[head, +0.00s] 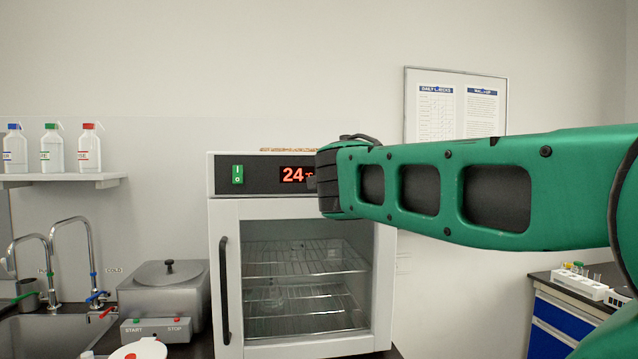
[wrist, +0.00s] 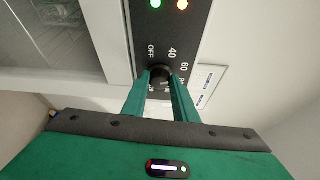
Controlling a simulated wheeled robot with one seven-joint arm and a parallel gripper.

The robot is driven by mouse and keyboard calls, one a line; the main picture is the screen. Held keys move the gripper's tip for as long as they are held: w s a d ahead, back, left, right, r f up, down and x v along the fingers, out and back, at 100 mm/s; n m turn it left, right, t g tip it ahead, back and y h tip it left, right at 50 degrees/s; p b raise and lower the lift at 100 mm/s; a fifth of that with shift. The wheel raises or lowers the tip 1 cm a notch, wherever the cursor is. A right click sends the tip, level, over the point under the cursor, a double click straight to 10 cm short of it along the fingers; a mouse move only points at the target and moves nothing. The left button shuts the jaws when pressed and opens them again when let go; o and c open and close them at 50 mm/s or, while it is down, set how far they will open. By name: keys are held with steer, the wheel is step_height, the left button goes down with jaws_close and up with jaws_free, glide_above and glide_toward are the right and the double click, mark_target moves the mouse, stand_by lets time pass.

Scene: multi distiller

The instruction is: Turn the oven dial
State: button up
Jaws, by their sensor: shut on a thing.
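The oven (head: 225,250) stands on the counter in the head view, with a glass door and a black control panel. Its red display (head: 292,174) reads 24, partly covered at the right by my arm. In the wrist view the dial (wrist: 160,72) is a black knob on the panel, with OFF, 40 and 60 marked around it. My gripper (wrist: 163,82) has its two green fingers shut on the dial, one on each side. The dial and fingertips are hidden behind my arm in the head view. The dial's pointer cannot be made out.
The oven door, with its black handle (head: 224,290), is closed. A green power switch (head: 238,174) sits on the panel's left. A metal bath (head: 168,290) stands left of the oven.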

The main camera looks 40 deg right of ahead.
steer(key=shift+w+r+m+y, duration=0.1)
steer(key=shift+m+y, duration=0.7)
steer(key=shift+m, duration=0.65)
steer(key=shift+m+y, duration=0.8)
steer(key=shift+m, duration=0.65)
steer(key=o, duration=1)
steer(key=shift+o, duration=0.2)
steer(key=shift+r, duration=0.1)
steer(key=v, duration=1)
steer(key=shift+a+r, duration=0.15)
steer(key=shift+a, duration=0.15)
